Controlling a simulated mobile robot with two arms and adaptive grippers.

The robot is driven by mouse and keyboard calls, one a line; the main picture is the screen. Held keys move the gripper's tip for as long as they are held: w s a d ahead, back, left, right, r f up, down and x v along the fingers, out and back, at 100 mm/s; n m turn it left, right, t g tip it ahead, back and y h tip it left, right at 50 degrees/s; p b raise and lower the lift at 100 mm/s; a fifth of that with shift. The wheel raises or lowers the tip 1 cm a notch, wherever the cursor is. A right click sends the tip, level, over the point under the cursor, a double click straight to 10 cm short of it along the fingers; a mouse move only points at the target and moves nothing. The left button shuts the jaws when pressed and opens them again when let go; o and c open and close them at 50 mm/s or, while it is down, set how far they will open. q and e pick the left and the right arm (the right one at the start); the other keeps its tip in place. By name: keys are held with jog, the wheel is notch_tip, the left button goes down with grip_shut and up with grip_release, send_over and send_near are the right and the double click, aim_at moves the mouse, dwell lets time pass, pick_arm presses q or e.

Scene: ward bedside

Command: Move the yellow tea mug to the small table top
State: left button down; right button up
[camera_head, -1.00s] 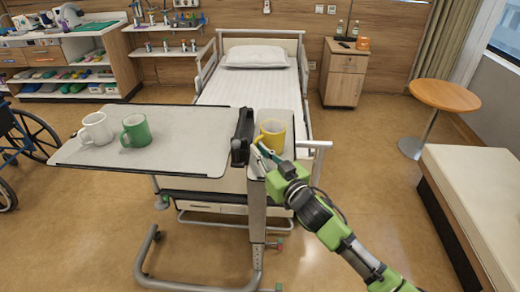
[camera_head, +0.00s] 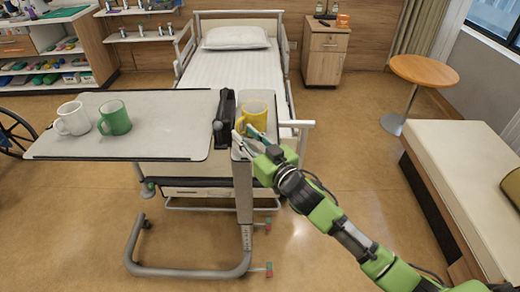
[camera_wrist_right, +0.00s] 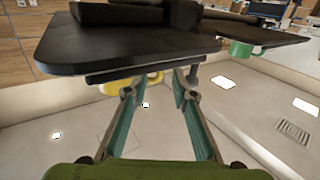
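The yellow mug (camera_head: 253,115) stands upright on the small table top (camera_head: 262,95), at the right of the overbed table; its handle is on the left. In the right wrist view, which is upside down, part of the yellow mug (camera_wrist_right: 115,87) shows past the dark small table top (camera_wrist_right: 120,45). My right gripper (camera_head: 243,141) is at the near edge of the small top, just in front of the mug. Its fingers (camera_wrist_right: 160,84) are spread with a gap between them and hold nothing visible. Whether a fingertip touches the mug is unclear. My left gripper is not in view.
The large table top (camera_head: 165,130) carries a white mug (camera_head: 73,119) and a green mug (camera_head: 115,117) at its left. A dark raised bar (camera_head: 225,118) separates it from the small top. A bed (camera_head: 235,75) stands behind; a couch (camera_head: 470,170) is at the right.

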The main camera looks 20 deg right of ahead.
jog(key=b+v, duration=0.1)
jog(key=v, duration=0.9)
jog(key=shift+b, duration=0.4)
